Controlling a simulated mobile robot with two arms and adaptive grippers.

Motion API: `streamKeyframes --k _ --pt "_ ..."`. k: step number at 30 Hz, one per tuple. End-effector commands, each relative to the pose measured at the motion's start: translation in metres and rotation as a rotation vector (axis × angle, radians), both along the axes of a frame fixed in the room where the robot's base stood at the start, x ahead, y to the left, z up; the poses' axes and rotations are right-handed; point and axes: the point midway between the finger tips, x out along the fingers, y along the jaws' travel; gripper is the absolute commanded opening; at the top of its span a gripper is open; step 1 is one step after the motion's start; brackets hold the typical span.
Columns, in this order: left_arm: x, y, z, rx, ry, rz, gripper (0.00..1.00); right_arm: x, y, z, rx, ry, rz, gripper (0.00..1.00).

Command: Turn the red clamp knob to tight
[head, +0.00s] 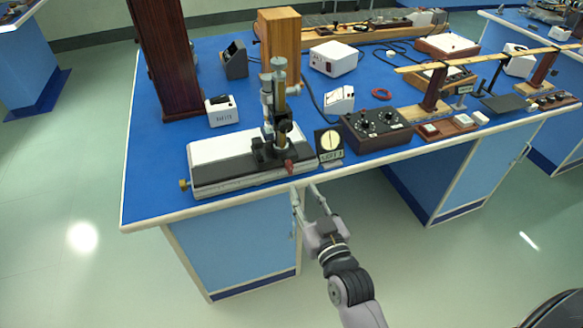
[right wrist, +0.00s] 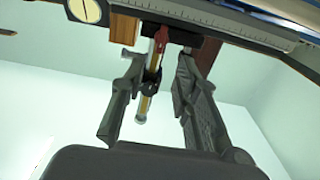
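The red clamp knob (head: 289,167) is on the front of the spectrometer-like instrument (head: 252,178), low below its upright brass and black column (head: 280,90). In the right wrist view the red knob (right wrist: 160,38) shows between and beyond my fingertips. My right gripper (head: 305,192) is open and empty at the bench's front edge, just in front of and below the knob. It also shows open in the right wrist view (right wrist: 155,66), with a finger on each side of the knob in the picture; I see no contact. My left gripper is not in view.
A black card with a pale dial (head: 329,140) stands just right of the knob. A dark control box (head: 376,129) is further right. A white box (head: 222,110) and a dark wooden column (head: 165,60) stand behind left. The blue bench top (head: 150,170) is bare at left.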

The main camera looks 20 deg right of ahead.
Motion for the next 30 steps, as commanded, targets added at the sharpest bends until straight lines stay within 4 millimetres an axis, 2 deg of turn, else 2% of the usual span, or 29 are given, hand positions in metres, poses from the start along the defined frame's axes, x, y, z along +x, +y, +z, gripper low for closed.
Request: streamKeyframes --k 1,6,12,18,26,30 --pt "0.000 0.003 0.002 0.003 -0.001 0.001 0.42 0.012 0.001 0.002 0.001 -0.003 0.000 0.29" --pt "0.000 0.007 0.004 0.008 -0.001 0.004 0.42 0.047 0.001 0.002 0.002 -0.003 0.000 0.29" --pt "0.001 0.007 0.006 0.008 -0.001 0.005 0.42 0.076 0.003 0.000 0.001 -0.001 0.000 0.29" --pt "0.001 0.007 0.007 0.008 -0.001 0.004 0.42 0.088 0.003 0.000 0.001 0.000 0.000 0.29" --pt "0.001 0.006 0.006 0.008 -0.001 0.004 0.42 0.089 0.003 0.000 0.001 0.000 0.000 0.29" --pt "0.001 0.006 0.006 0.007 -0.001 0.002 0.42 0.089 0.003 0.000 0.001 0.000 0.000 0.20"
